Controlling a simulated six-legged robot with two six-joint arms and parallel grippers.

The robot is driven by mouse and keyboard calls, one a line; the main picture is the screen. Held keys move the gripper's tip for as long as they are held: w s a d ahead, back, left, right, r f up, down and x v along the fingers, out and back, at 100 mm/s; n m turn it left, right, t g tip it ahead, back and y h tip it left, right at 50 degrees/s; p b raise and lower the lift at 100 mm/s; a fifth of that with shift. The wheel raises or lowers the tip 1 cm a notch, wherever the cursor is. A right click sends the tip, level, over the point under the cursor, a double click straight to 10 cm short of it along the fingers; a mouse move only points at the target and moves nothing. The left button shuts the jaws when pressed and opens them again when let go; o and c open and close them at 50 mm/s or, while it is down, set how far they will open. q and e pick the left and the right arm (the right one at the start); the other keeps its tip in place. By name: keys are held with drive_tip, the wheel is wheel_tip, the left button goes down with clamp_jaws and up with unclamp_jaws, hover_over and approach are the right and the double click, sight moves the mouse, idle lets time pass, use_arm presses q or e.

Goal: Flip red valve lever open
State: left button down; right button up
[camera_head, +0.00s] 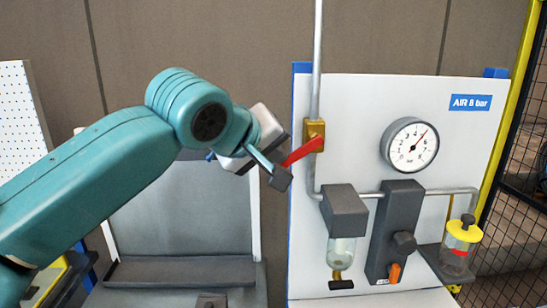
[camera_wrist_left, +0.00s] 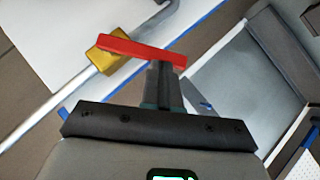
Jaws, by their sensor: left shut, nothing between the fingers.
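The red valve lever (camera_head: 303,151) sticks out to the lower left from a brass valve body (camera_head: 314,130) on the grey vertical pipe. It lies across the pipe, not in line with it. In the left wrist view the red lever (camera_wrist_left: 142,48) runs from the brass body (camera_wrist_left: 110,52) to just beyond my fingertips. My left gripper (camera_head: 281,179) is shut and empty, with its tips at the lever's free end. The left gripper (camera_wrist_left: 164,68) also shows in the wrist view, close to the lever; I cannot tell whether they touch. My right gripper is out of view.
A white panel (camera_head: 350,98) carries a pressure gauge (camera_head: 410,145), a grey regulator block (camera_head: 398,225) with an orange knob, and a yellow-capped bowl (camera_head: 463,240). A grey bay (camera_head: 185,215) stands left of the panel. A wire fence is at right.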

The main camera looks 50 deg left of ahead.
use_arm(q)
drive_tip(key=w+d+f+n+t+h+b, duration=0.1)
drive_tip(key=f+t+b, duration=0.5)
drive_tip(key=b, duration=1.3)
drive_tip(key=shift+w+d+n+h, duration=0.3)
drive_tip(key=shift+w+d+n, duration=0.65)
drive_tip(key=shift+n, duration=0.95)
drive_tip(key=shift+w+a, duration=0.15)
drive_tip(key=shift+w, duration=0.05)
drive_tip(key=shift+s+a+r, duration=0.1)
drive_tip(key=shift+s, duration=0.05)
